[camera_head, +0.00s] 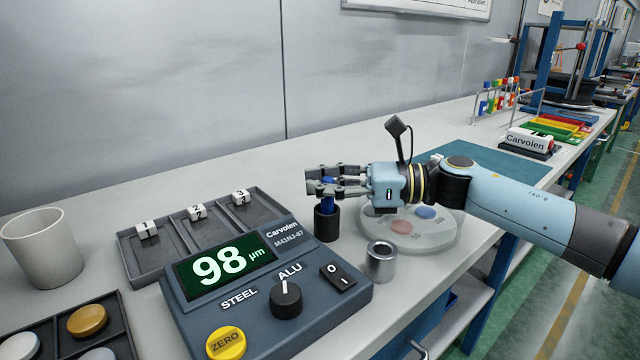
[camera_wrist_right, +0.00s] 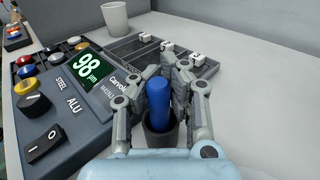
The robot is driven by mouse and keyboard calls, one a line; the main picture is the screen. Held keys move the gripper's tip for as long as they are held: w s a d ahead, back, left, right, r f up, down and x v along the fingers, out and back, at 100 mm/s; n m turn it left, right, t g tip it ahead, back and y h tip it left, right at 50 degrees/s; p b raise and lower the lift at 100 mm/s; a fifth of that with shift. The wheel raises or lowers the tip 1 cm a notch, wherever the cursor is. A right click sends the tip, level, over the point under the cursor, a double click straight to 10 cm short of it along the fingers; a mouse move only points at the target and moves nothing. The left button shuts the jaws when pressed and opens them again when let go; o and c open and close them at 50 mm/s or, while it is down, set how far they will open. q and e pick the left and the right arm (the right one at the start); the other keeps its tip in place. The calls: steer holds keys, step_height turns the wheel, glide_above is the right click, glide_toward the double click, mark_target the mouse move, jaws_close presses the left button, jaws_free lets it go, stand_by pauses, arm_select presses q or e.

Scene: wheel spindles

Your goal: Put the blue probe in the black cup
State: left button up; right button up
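The blue probe (camera_wrist_right: 159,98) stands about upright, its lower end inside the mouth of the black cup (camera_head: 327,224). The cup's rim (camera_wrist_right: 150,140) shows around it in the wrist view. In the head view a bit of the probe (camera_head: 327,207) shows just above the cup. My right gripper (camera_head: 322,183) is level above the cup, its fingers on both sides of the probe. In the wrist view the fingers (camera_wrist_right: 160,80) look spread, with narrow gaps beside the probe. How deep the probe sits is hidden. My left gripper is not in view.
A gauge box (camera_head: 262,290) with a display and knob is left of the cup. A metal cylinder (camera_head: 381,262) and a round grey disc (camera_head: 440,235) stand close on the right. A sectioned tray (camera_head: 165,262) and white cup (camera_head: 42,248) are further left.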

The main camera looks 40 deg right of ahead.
steer(key=o, duration=0.4)
steer(key=shift+o, duration=0.2)
steer(key=shift+r, duration=0.25)
steer(key=v, duration=0.4)
steer(key=shift+s+d+f, duration=0.2)
steer(key=v, duration=0.6)
steer(key=shift+r+p, duration=0.25)
steer(key=shift+p, duration=0.1)
steer(key=shift+s+d, duration=0.45)
steer(key=shift+d, duration=0.1)
